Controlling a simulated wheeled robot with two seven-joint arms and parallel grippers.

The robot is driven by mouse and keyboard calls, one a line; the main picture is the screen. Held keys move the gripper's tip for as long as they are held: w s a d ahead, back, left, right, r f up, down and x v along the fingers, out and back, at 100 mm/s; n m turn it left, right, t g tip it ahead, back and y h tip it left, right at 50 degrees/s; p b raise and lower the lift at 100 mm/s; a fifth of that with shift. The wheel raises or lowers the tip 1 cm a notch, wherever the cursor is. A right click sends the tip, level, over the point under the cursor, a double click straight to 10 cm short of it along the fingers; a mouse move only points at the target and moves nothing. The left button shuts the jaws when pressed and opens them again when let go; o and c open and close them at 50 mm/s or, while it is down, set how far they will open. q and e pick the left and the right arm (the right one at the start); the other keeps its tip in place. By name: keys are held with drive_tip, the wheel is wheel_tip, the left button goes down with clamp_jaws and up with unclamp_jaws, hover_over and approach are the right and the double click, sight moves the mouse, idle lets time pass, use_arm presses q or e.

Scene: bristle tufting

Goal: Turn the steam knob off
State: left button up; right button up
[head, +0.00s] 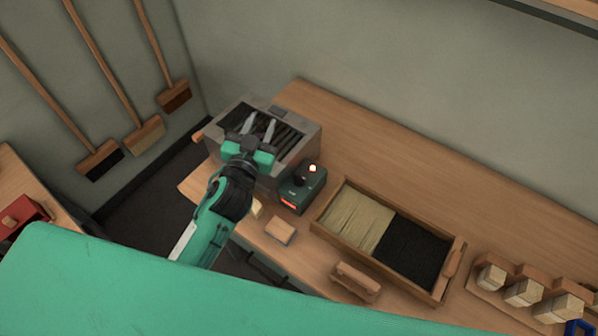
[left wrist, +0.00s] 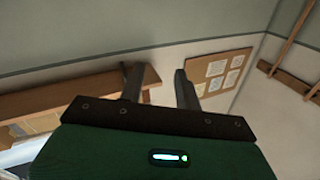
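A grey metal box (head: 308,137) with dark slats on top stands at the left end of the workbench. A small orange-brown knob (head: 197,136) sticks out of its left side; I cannot tell its setting. A dark green device (head: 301,190) with a red display and a pale lit spot on top stands right of the box. My left gripper (head: 260,124) is over the box's slatted top, its two fingers apart with nothing between them. In the left wrist view the fingers (left wrist: 158,85) are also apart and empty. My right gripper is not in view.
A wooden tray (head: 322,227) with pale and black bristles lies right of the device. A small wood block (head: 280,230) and a brush block (head: 355,281) lie near the front edge. Brooms (head: 145,136) hang on the left wall. The bench's back strip (head: 380,145) is clear.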

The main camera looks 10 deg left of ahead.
use_arm(q)
drive_tip(key=w+d+r+m+t+h, duration=0.1)
drive_tip(key=w+d+r+m+h, duration=0.2)
drive_tip(key=d+r+m+h, duration=0.6)
drive_tip(key=d+f+m+g+h, duration=0.2)
drive_tip(key=d+m+g+h, duration=0.25)
drive_tip(key=h, duration=0.25)
drive_tip(key=m+g+y, duration=0.6)
drive_tip(key=g+y, duration=0.7)
drive_tip(key=g, duration=0.4)
approach(300, 176)
drive_tip(key=s+a+v, duration=0.1)
drive_tip(key=v, duration=0.4)
drive_tip(key=shift+w+d+f, duration=0.25)
drive_tip(key=shift+d+f, duration=0.1)
drive_tip(key=shift+f, duration=0.1)
drive_tip(key=shift+h, duration=0.3)
drive_tip(key=p+x, duration=0.4)
drive_tip(key=x, duration=0.7)
drive_tip(key=shift+d+f, duration=0.2)
drive_tip(key=shift+f, duration=0.15)
drive_tip(key=shift+s+d+f, duration=0.1)
drive_tip(key=shift+d+f, duration=0.1)
drive_tip(key=shift+f, duration=0.4)
